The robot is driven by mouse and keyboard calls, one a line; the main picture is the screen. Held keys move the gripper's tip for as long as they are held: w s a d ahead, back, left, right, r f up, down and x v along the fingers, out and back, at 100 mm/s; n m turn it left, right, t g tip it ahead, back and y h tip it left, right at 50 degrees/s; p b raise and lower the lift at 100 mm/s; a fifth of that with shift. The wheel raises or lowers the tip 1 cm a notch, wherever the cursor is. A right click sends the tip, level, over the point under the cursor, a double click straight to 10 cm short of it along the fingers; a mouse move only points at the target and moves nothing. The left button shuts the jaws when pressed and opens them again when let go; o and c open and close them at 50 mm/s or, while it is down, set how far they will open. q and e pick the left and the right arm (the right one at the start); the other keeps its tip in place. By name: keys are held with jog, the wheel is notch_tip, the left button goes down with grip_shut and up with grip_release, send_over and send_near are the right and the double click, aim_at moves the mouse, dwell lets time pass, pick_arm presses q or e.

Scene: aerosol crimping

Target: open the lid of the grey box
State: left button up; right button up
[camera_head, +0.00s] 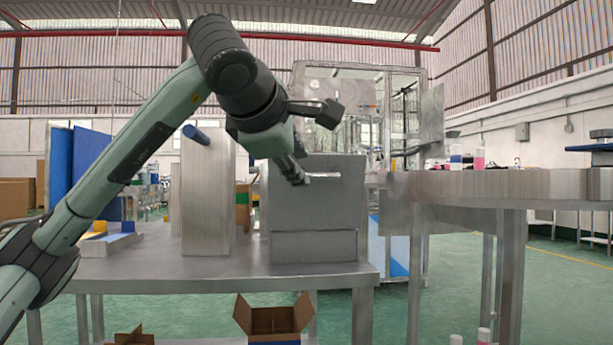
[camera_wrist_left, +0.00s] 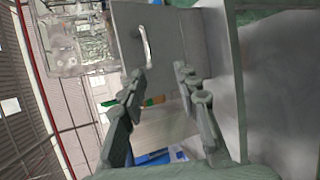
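The grey box (camera_head: 315,215) stands upright on the metal table. A bar handle (camera_head: 323,175) sits near the top of its front panel, which looks closed. The handle also shows in the left wrist view (camera_wrist_left: 145,47), just beyond the tip of one finger. My left gripper (camera_head: 300,178) is in front of the upper left part of the box, close to the handle. In the left wrist view my left gripper (camera_wrist_left: 162,76) is open, with nothing between its fingertips; I cannot tell whether a finger touches the handle. My right gripper is out of view.
A tall pale metal block (camera_head: 207,200) stands left of the box on the table (camera_head: 240,270). A round-edged metal table (camera_head: 480,184) with small bottles is at the right. An open cardboard box (camera_head: 273,318) is below the front edge. A glazed cabinet (camera_head: 400,105) stands behind.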

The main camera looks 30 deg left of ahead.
pick_arm(q)
jog(key=v, duration=0.2)
jog(key=shift+s+d+r, duration=0.1)
jog(key=shift+s+r, duration=0.15)
jog(key=shift+s, duration=0.1)
